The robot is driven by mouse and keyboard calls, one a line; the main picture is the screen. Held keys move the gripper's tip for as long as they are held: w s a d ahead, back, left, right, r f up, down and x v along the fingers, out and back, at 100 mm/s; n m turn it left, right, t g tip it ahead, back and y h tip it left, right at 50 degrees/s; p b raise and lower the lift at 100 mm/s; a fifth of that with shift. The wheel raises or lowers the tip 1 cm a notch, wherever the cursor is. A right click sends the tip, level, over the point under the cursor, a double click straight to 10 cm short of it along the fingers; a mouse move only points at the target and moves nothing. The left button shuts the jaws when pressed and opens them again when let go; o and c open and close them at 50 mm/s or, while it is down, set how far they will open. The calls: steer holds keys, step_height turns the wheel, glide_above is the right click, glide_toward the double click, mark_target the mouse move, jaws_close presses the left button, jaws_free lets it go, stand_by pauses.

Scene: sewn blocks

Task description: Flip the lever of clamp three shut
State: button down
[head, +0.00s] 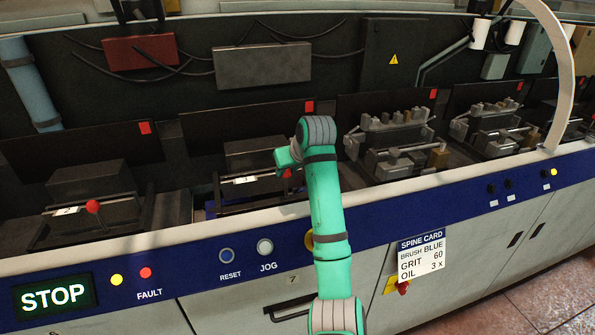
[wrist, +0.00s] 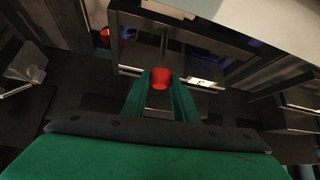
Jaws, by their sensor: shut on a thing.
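My gripper (wrist: 160,84) is shut on the red ball knob (wrist: 160,76) of a clamp lever; the knob sits between the green fingertips. In the head view my gripper (head: 288,159) is seen from behind my green arm, and a bit of the same red knob (head: 287,173) shows beside it. The clamp (head: 262,154) has a dark block, a thin bar and a white number label (head: 244,180), too small to read surely. The lever's rod is mostly hidden by my gripper and arm.
A similar clamp with a red ball knob (head: 93,206) stands to the left. Metal fixtures (head: 398,140) stand to the right. The blue front rail (head: 190,246) with buttons and a STOP display (head: 53,298) runs along the front. A pale curved hoop (head: 566,60) rises at right.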

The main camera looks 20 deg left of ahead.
stand_by(0.3)
steer(key=c, duration=1.4)
jaws_free()
steer(key=shift+w, duration=0.1)
steer(key=v, duration=1)
steer(key=shift+r, duration=0.3)
steer(key=shift+d, duration=0.1)
